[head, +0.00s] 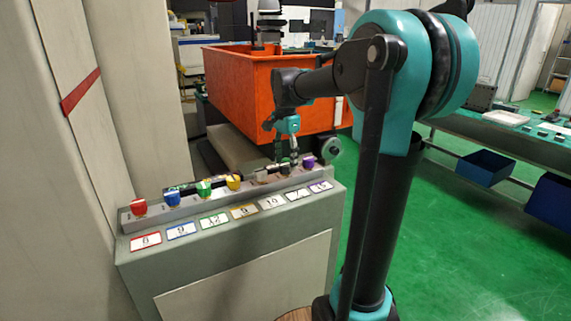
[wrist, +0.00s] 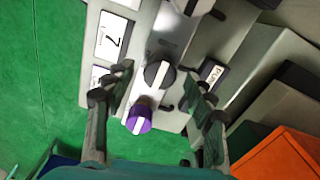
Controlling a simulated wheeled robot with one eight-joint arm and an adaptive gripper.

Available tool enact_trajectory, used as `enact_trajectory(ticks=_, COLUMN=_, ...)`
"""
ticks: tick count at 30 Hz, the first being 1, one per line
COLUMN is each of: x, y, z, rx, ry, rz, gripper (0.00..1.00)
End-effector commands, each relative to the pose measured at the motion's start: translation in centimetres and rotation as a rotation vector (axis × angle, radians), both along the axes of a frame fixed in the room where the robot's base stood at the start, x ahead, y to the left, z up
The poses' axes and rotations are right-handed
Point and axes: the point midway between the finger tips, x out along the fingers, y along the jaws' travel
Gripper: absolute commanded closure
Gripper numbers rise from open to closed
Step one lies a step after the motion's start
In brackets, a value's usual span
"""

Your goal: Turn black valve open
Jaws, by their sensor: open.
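The black valve (wrist: 158,74) is a round black knob with a white bar across it, on the grey panel beside the label 7. In the wrist view it sits between the two fingers of my gripper (wrist: 157,88), which is open, with a finger on either side. I cannot tell whether either finger touches the knob. In the head view my gripper (head: 287,160) points down over the right part of the valve row, and it largely hides the black valve.
The purple valve (wrist: 139,117) is close beside the black one; it also shows in the head view (head: 309,161). Yellow (head: 233,182), green (head: 204,188), blue (head: 171,198) and red (head: 139,206) valves run leftward. An orange bin (head: 235,85) stands behind the panel.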

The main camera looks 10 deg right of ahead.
Motion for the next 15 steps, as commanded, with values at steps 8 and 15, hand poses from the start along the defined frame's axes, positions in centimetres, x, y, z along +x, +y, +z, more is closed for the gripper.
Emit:
enact_trajectory(ticks=8, x=-0.01, y=0.00, z=-1.37, rx=0.000, ry=0.000, rz=0.000, gripper=0.45)
enact_trajectory(ticks=15, x=-0.01, y=0.00, z=-1.36, rx=0.000, ry=0.000, rz=0.000, gripper=0.50)
